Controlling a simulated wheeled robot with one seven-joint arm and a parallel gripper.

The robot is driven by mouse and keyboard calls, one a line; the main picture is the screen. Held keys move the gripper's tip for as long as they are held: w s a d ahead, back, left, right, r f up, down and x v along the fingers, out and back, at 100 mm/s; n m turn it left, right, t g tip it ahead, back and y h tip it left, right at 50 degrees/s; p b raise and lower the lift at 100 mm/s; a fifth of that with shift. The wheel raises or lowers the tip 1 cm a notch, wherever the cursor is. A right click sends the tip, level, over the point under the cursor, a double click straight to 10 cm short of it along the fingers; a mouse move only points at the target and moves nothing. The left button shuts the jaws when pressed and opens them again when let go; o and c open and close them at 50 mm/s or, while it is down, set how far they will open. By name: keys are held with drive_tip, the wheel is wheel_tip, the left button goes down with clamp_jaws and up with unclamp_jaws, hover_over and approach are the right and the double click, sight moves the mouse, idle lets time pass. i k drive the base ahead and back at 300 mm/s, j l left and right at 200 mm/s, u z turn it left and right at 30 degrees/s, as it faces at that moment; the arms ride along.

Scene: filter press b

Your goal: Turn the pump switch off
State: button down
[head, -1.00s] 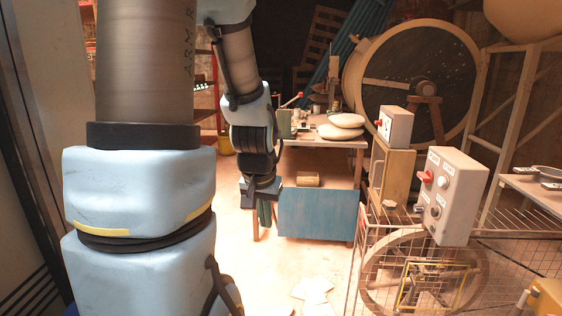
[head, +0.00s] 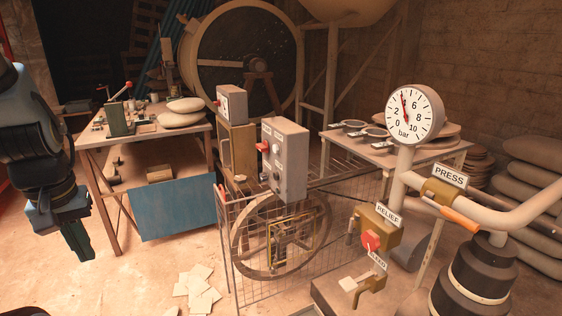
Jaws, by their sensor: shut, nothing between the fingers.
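A grey control box (head: 288,160) stands above the wire cage, with a red knob (head: 264,147) on its left part and small round controls on its face. Its labels are too small to read, so I cannot tell which control is the pump switch or how it is set. A second grey box (head: 232,103) with a red part stands behind it on a tan cabinet. My gripper (head: 78,243) hangs at the far left, pointing down, shut and empty. It is well apart from both boxes, left of the blue panel.
A wire cage (head: 245,265) surrounds a spoked wheel below the box. A worktable (head: 150,138) with a blue panel (head: 178,207) stands behind. At right are a pressure gauge (head: 414,114), PRESS and RELIEF valves and pipes. Floor left of the cage is clear except for scattered sheets (head: 198,288).

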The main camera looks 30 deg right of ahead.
sight(265, 146)
drive_tip(key=i+j, duration=0.3)
drive_tip(key=i, duration=0.2)
drive_tip(key=i+j+z, duration=0.1)
drive_tip(key=i+j, duration=0.2)
drive_tip(key=i, duration=0.25)
